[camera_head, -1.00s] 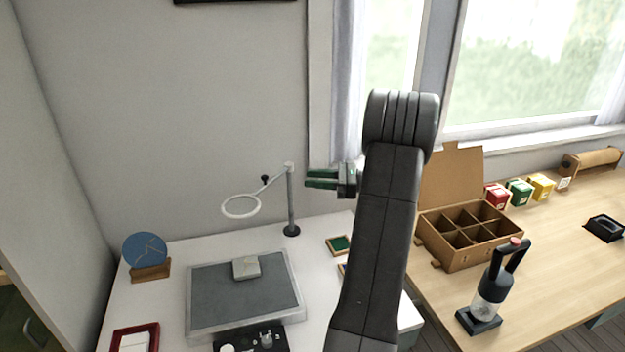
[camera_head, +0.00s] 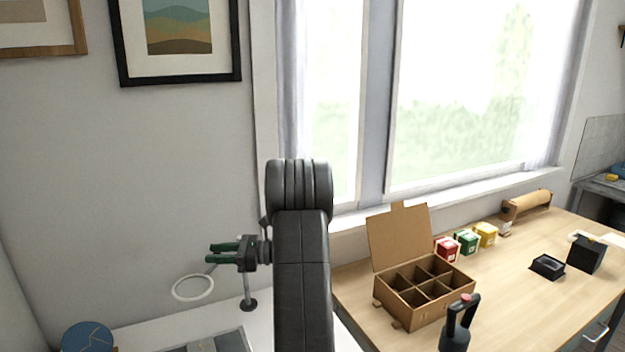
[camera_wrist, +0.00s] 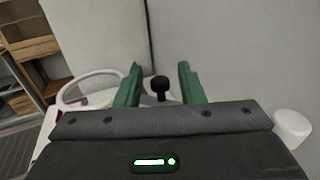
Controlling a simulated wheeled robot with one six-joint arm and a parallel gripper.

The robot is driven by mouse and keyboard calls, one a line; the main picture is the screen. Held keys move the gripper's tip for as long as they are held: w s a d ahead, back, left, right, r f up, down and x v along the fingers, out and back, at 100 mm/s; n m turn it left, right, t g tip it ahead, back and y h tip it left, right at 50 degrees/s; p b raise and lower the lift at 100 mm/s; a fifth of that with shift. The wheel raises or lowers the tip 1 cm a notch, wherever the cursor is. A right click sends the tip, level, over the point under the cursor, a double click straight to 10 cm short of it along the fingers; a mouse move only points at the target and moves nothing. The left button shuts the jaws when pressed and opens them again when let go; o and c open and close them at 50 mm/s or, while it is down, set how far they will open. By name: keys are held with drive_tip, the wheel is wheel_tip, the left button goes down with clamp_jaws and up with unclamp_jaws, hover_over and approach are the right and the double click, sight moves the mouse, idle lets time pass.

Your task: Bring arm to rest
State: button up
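My gripper (camera_head: 222,252) is raised above the white table, to the left of my dark arm in the head view. Its two green fingers stand apart with nothing held between them. In the wrist view the fingers (camera_wrist: 160,84) are spread, and a small black knob (camera_wrist: 160,84) shows in the gap behind them. My arm hides part of the magnifier stand and of the white table.
A ring magnifier (camera_head: 193,288) stands on the white table (camera_head: 150,336) by the gripper. A blue disc (camera_head: 88,338) is at lower left. An open divided cardboard box (camera_head: 428,300), a black-handled device (camera_head: 460,325) and small coloured boxes (camera_head: 466,241) occupy the wooden counter.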

drive_tip(key=shift+a, duration=0.4)
drive_tip(key=shift+t, duration=0.3)
drive_tip(key=shift+d, duration=0.1)
